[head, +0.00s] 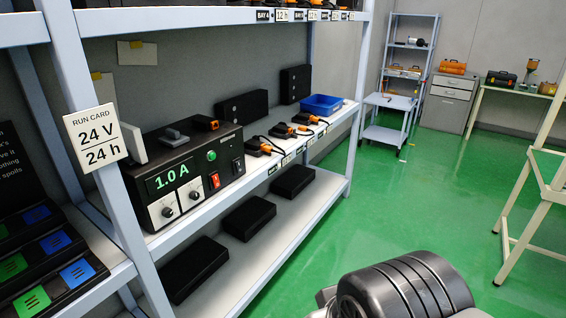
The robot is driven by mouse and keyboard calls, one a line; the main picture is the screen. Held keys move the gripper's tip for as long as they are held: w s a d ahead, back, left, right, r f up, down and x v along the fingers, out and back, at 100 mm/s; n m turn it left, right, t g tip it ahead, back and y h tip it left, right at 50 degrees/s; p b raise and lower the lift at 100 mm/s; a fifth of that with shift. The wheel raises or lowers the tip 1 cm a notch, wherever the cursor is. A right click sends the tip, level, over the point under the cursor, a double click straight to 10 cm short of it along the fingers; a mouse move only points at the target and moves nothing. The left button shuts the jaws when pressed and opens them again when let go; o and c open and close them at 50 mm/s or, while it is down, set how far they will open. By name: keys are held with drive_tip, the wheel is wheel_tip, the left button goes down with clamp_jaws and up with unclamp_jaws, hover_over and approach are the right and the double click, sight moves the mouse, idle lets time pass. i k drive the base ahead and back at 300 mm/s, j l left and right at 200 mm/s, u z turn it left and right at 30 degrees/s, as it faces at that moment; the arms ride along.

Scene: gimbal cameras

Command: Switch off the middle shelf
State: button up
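The middle shelf (262,185) belongs to a blue-grey rack at the left in the head view. A black power unit (190,170) stands on its near end. Its green display (168,178) reads 1.0 A. Below the display are two knobs on white plates (179,204). A green round button or lamp (211,156) and a red rocker switch (215,180) sit on the right of its front. Which way the rocker is tipped is too small to tell. My gripper is not in view; a dark rounded part of my own body shows at the bottom right.
Several orange-and-black connectors (283,130) and a blue bin (322,104) share the shelf. Black blocks (250,219) lie on the shelf below. A run card (97,137) reading 24 V, 24 h hangs on the near post. The green floor (415,205) right of the rack is clear.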

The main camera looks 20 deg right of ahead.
sight(238, 164)
drive_tip(key=i+l, duration=0.15)
drive_tip(key=i, duration=0.45)
drive_tip(key=i+l, duration=0.15)
drive_tip(key=i, duration=0.5)
drive_tip(key=j+u, duration=0.05)
